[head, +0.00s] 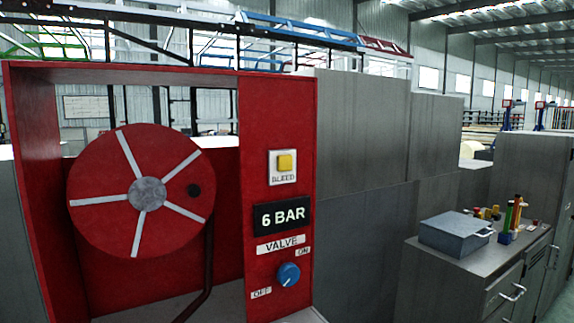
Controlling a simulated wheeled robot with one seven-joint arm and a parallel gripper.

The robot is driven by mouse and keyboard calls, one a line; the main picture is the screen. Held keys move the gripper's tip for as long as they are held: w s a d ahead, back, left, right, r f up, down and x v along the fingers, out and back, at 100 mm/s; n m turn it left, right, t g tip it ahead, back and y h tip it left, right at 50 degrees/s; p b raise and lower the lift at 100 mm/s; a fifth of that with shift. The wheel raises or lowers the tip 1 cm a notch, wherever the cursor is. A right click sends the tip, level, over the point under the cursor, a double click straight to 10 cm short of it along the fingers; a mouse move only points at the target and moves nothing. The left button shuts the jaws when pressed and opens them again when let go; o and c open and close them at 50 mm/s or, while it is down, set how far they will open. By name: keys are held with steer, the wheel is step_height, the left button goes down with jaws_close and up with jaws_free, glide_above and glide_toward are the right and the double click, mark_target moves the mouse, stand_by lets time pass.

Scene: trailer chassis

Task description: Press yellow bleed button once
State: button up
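Under that are a "VALVE" label (281,244) and a blue round knob (289,274) between "OFF" at lower left and "ON" at upper right. A light mark on the knob is too small to read surely. My gripper is not in view, and nothing covers the button.
A red hose reel (105,175) with white spokes fills the cabinet's left part. Grey panels (361,130) stand right of the cabinet. At right, a grey drawer cabinet (440,273) carries a blue-grey box (455,236) and several small coloured items.

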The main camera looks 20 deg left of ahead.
jaws_close()
stand_by(1.5)
